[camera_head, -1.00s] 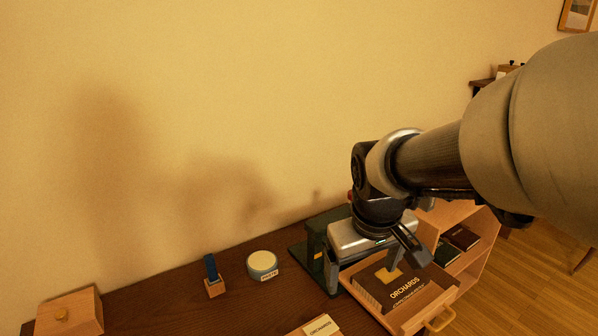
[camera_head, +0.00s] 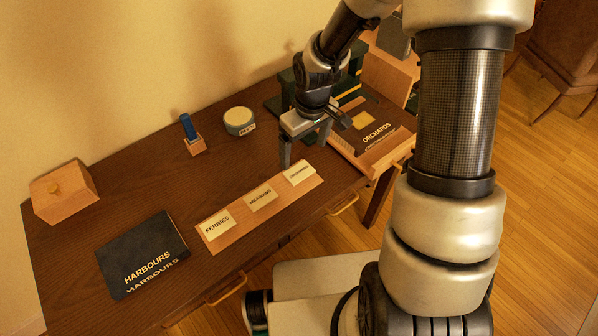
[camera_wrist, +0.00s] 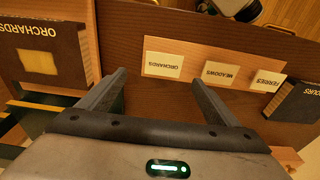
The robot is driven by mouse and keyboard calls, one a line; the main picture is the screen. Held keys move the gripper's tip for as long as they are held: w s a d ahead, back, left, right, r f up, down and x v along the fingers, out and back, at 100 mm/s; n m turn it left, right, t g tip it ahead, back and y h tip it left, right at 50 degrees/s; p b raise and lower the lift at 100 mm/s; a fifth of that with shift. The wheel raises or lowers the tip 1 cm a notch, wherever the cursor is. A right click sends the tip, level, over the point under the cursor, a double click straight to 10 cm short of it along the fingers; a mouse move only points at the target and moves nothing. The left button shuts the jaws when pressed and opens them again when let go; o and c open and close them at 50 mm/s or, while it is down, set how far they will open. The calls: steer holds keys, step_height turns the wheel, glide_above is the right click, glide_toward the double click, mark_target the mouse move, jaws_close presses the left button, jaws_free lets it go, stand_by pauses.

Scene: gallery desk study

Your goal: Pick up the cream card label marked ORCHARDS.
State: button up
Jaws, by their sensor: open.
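The cream card label marked ORCHARDS (camera_head: 299,174) lies on the right end of a wooden strip (camera_head: 240,221) on the desk. It shows upside down in the wrist view (camera_wrist: 163,65), just beyond my fingertips and roughly centred between them. Cards marked MEADOWS (camera_head: 261,197) and FERRIES (camera_head: 218,226) lie on the same strip. My gripper (camera_head: 305,152) is open and empty, pointing down above the desk, behind the ORCHARDS card. Its two fingers also show spread in the wrist view (camera_wrist: 158,80). I cannot tell its exact height.
A dark box marked ORCHARDS (camera_head: 372,138) sits in a wooden tray (camera_head: 349,151) at right, close to my gripper. A dark HARBOURS book (camera_head: 140,250) lies at left. A round tin (camera_head: 239,121), a blue item in a wooden block (camera_head: 190,134) and a wooden box (camera_head: 64,194) stand behind.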

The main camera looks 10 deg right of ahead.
mark_target(299, 172)
step_height(299, 172, down, 2)
steer(key=shift+w, duration=0.1)
steer(key=f, duration=0.2)
steer(key=a+f+b, duration=0.1)
steer(key=f, duration=0.1)
steer(key=shift+f, duration=0.7)
steer(key=shift+f, duration=0.25)
